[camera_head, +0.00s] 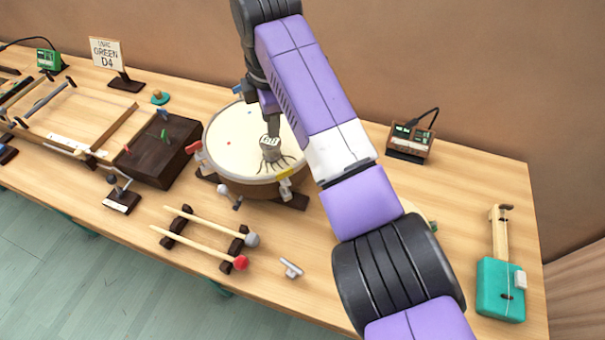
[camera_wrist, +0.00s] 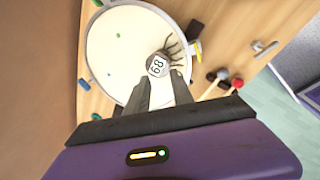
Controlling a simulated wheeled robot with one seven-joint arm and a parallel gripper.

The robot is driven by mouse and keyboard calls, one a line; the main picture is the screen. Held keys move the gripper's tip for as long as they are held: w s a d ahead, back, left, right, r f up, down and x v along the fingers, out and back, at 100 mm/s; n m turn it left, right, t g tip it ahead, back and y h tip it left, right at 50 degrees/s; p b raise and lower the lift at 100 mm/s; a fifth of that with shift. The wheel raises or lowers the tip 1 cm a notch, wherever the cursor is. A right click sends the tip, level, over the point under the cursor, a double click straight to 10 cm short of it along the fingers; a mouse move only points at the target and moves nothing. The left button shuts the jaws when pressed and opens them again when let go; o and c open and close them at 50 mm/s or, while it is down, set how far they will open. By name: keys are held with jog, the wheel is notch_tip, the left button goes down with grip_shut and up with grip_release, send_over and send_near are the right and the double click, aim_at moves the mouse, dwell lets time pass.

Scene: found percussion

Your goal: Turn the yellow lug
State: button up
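The yellow lug (camera_head: 288,174) is on the near right rim of the round drum (camera_head: 228,135). In the wrist view the yellow lug (camera_wrist: 198,48) shows at the right of the drum's rim. My gripper (camera_head: 268,126) points down over the white drumhead, up and left of the lug and apart from it. In the wrist view the two fingers of my gripper (camera_wrist: 164,82) stand apart. A grey piece marked 68 (camera_wrist: 157,65) with dark spidery legs shows just beyond the fingertips; contact cannot be told. A small metal T-shaped key (camera_head: 291,268) lies on the table front; it also shows in the wrist view (camera_wrist: 265,48).
Two mallets (camera_head: 200,247) lie on a dark rack in front of the drum. A dark box (camera_head: 160,152) stands left of the drum. A small metering box (camera_head: 409,142) and a teal instrument (camera_head: 500,290) are at the right. The table between mallets and key is clear.

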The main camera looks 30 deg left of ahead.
aim_at(285, 171)
jog(key=s+d, duration=0.1)
jog(key=s+d+f+n+g+h, duration=0.1)
jog(key=d, duration=0.1)
jog(key=d+n+h, duration=0.1)
jog(key=d, duration=0.1)
jog(key=shift+s+f+g, duration=0.3)
jog(key=shift+s+f, duration=0.1)
jog(key=shift+n, duration=0.3)
jog(key=shift+f+p, duration=0.5)
jog(key=shift+f, duration=3.4)
jog(key=shift+c, duration=0.5)
grip_shut()
